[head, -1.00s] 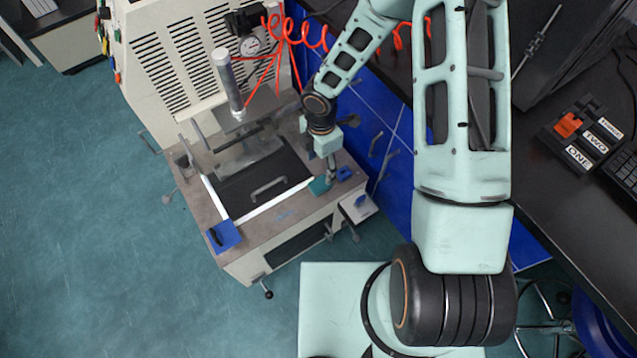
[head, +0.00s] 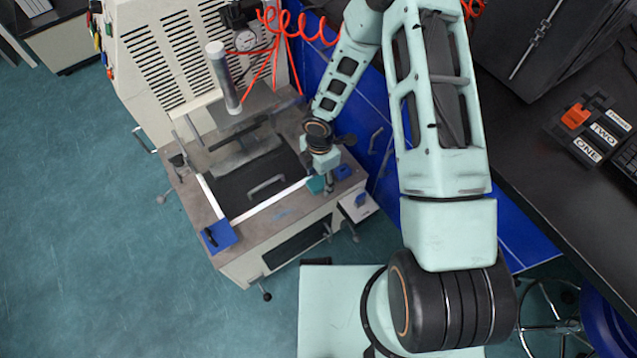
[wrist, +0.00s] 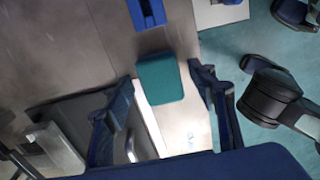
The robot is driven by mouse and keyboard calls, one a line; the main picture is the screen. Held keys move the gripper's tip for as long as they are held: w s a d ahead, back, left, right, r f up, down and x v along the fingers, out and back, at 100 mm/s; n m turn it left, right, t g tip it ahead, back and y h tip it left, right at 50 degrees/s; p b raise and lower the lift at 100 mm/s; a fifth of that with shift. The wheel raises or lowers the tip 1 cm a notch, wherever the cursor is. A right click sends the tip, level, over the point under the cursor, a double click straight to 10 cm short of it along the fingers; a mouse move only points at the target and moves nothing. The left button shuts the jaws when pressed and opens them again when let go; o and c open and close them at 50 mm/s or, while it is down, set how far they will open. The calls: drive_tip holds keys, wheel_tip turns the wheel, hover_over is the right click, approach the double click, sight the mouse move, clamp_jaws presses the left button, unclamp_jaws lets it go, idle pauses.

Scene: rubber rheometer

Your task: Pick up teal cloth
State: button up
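The teal cloth (wrist: 160,80) is a small folded-looking block on the grey machine top, near its front right corner. In the head view the cloth (head: 315,185) shows just left of my gripper (head: 328,186), partly covered by it. In the wrist view my gripper (wrist: 163,88) is open, with one blue finger on each side of the cloth and gaps between. The cloth lies a little towards the top of the picture between the fingertips. I cannot tell how high the fingertips are above the surface.
A blue object (wrist: 146,13) lies close beyond the cloth. A white frame edge and a metal handle (head: 266,186) are close by on the machine. A blue plate with a dark tool (head: 218,236) lies at the front left corner. A cylinder (head: 224,80) stands behind.

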sight(319, 180)
drive_tip(key=c, duration=0.9)
drive_tip(key=shift+r, duration=0.45)
wheel_tip(319, 180, up, 2)
drive_tip(key=shift+w+r+p, duration=0.1)
drive_tip(key=shift+r+p, duration=0.15)
drive_tip(key=shift+p, duration=0.45)
drive_tip(key=s+d+r, duration=0.1)
drive_tip(key=s+r, duration=0.2)
drive_tip(key=s, duration=0.1)
drive_tip(key=s+d+r, duration=0.2)
drive_tip(key=s+r, duration=0.1)
drive_tip(key=s, duration=0.2)
drive_tip(key=s+d+r, duration=0.1)
drive_tip(key=s+r, duration=0.2)
drive_tip(key=s, duration=0.1)
drive_tip(key=shift+s+d+r, duration=0.15)
drive_tip(key=shift+s+r, duration=0.1)
drive_tip(key=shift+r, duration=0.1)
